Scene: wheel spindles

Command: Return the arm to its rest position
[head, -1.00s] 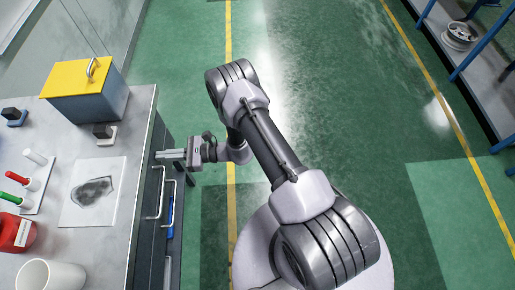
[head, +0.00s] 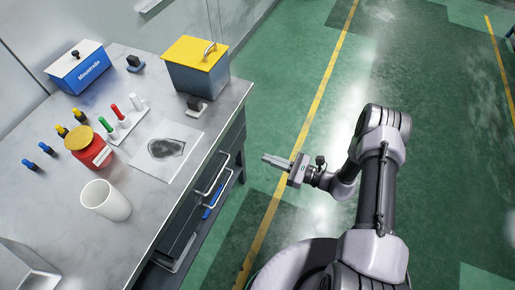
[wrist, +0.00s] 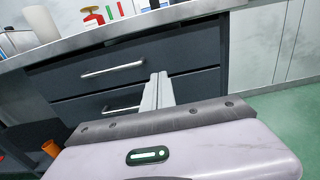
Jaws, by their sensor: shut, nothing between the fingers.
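My gripper (head: 277,161) shows in the head view to the right of the workbench, out over the green floor. Its fingers are together and hold nothing. In the wrist view the shut fingers (wrist: 158,92) point toward the dark drawer fronts of the bench, apart from them. My arm bends from the base at the bottom right up to an elbow and back left to the gripper.
The grey workbench (head: 60,205) fills the left. On it are a blue box with a yellow lid (head: 196,68), a red jar (head: 90,150), a white cup (head: 105,200) and a white box with a blue front (head: 80,68). Drawer handles (wrist: 112,68) stick out. The floor (head: 450,150) right is clear.

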